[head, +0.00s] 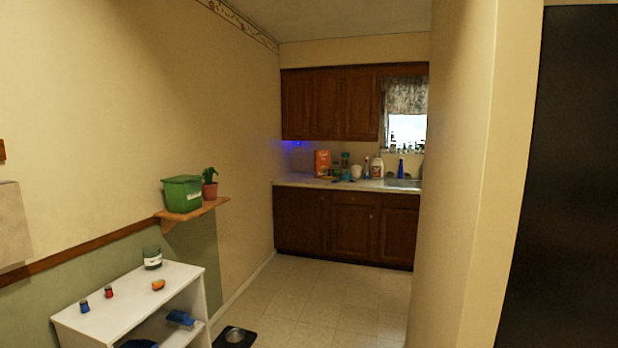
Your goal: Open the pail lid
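A green, box-shaped container (183,197) with a pale label, possibly the pail, stands upright on a small wooden wall shelf (213,207) at the left. Its top looks covered by a darker green lid (182,179), but I cannot tell how firmly it is seated. Neither of my grippers is in the head view.
A potted cactus (210,190) stands right beside the container. Below, a white shelf unit (135,300) holds a jar (152,264), two small shakers and an orange item (158,285). A dark mat with a bowl (235,336) lies on the floor. Open tile floor leads to the sink counter.

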